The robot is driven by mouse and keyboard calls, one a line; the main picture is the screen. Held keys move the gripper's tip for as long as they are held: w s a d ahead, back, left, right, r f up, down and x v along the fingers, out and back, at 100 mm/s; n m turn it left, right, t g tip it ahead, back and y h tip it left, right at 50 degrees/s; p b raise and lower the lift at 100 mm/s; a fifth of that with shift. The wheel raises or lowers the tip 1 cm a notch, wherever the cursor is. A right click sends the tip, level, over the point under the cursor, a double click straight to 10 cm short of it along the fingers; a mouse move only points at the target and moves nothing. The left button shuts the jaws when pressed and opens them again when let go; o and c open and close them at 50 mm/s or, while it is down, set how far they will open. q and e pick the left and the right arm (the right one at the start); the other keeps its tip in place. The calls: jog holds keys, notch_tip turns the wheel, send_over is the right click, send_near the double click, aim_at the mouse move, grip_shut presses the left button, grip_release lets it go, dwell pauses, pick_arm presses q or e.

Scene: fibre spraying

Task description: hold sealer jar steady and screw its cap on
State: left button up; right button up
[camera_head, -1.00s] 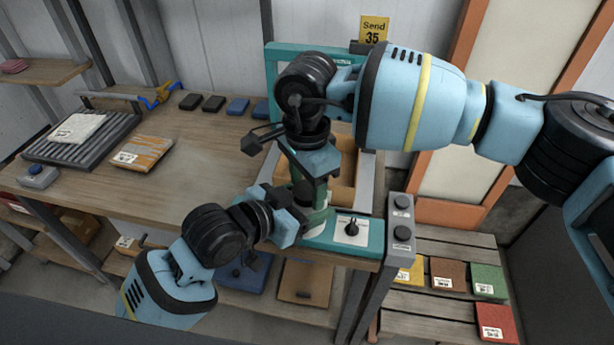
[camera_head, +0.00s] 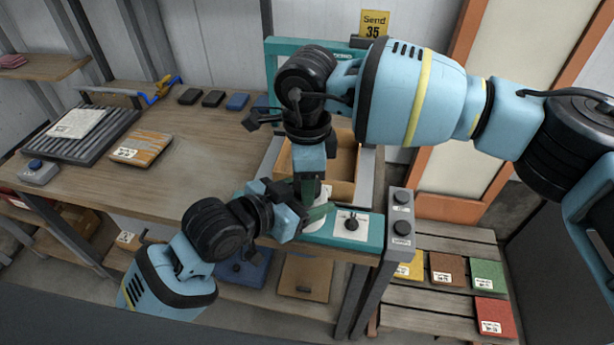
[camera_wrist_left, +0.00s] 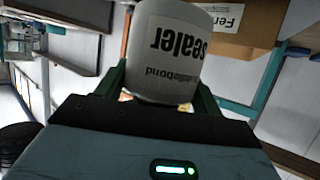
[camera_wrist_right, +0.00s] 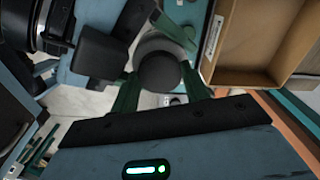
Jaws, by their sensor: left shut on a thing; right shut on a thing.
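The white sealer jar (camera_wrist_left: 170,50), with dark "sealer" lettering, fills the middle of the left wrist view. My left gripper (camera_wrist_left: 165,85) is shut around its body. In the right wrist view the dark grey round cap (camera_wrist_right: 159,72) is between the green fingers of my right gripper (camera_wrist_right: 160,88), which is shut on it. A pale part of the jar shows just beyond the cap. In the head view my right gripper (camera_head: 310,190) points down from above, close to my left gripper (camera_head: 308,212). The grippers mostly hide the jar and cap there, and the cap's thread cannot be seen.
A teal machine with a dial plate (camera_head: 351,224) and an open cardboard box (camera_head: 340,170) stand close by the grippers. A grey post with two buttons (camera_head: 401,215) is to their right. The wooden bench (camera_head: 190,185) has clear room at the left.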

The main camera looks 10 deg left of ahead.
jog(key=shift+m, duration=0.3)
jog(key=o, duration=1.1)
jog(key=shift+r, duration=0.15)
jog(key=shift+r, duration=2.15)
